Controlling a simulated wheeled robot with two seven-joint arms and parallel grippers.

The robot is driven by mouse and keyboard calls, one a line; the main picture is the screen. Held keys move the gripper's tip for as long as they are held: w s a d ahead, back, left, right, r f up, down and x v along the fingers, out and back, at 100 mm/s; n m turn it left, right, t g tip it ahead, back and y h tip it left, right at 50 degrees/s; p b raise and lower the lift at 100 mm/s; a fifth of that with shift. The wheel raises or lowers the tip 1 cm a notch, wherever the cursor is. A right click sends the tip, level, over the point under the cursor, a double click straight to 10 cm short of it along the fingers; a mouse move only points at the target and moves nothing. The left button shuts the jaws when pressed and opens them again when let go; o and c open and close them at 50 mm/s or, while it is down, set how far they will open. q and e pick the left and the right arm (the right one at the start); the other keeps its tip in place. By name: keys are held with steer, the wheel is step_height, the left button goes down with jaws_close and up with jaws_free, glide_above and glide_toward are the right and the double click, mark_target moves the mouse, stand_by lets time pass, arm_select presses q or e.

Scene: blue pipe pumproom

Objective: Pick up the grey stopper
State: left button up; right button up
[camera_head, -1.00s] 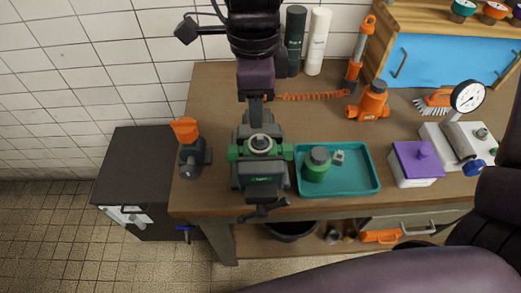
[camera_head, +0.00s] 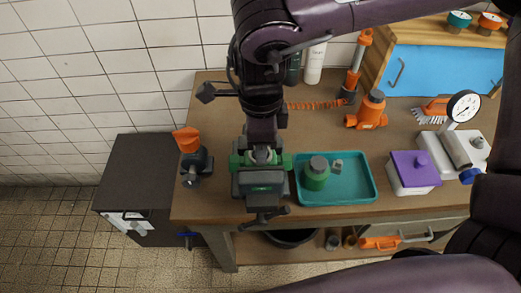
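A round grey piece (camera_head: 262,156), which looks like the grey stopper, sits upright between the green jaws of a dark bench vise (camera_head: 262,182) at the table's front edge. My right gripper (camera_head: 263,146) points down over the vise, right at the top of the grey piece. Its fingers are dark, small and partly hidden by the wrist, so I cannot tell whether they are open or shut on the piece. My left gripper is not in view.
A teal tray (camera_head: 364,191) right of the vise holds a green jar (camera_head: 316,174) and a small grey block (camera_head: 337,166). An orange-topped device (camera_head: 190,152) stands left. A purple-lidded box (camera_head: 414,170) and a gauge (camera_head: 464,106) stand right.

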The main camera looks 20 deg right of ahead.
jaws_close()
steer(key=shift+r, duration=0.15)
